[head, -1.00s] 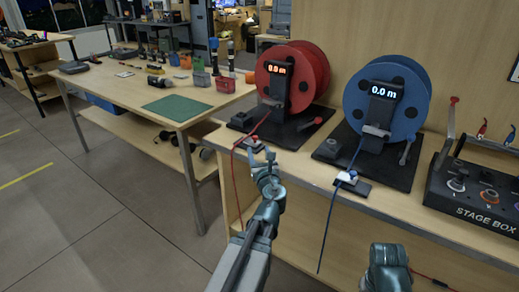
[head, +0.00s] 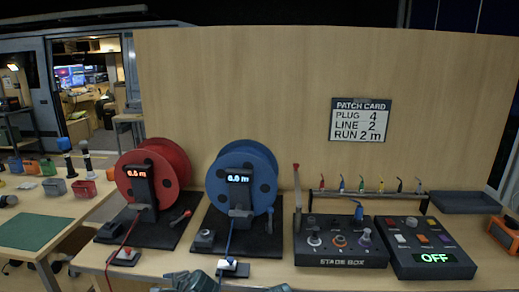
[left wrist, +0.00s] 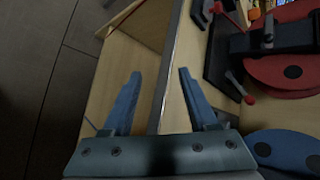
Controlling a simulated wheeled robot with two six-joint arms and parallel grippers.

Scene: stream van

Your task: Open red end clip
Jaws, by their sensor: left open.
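I cannot tell whether the clip is open or shut. In the left wrist view, my left gripper (left wrist: 155,75) is open and empty by the bench edge. In the head view, only grey-green parts of mine show at the bottom edge.
The blue reel (head: 242,172) and its clip (head: 233,268) are to the right. A crank with a red handle (left wrist: 248,99) stands near the left gripper's right finger. The stage box (head: 340,245) and a switch box (head: 425,248) are farther right. A side table (head: 30,232) is left.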

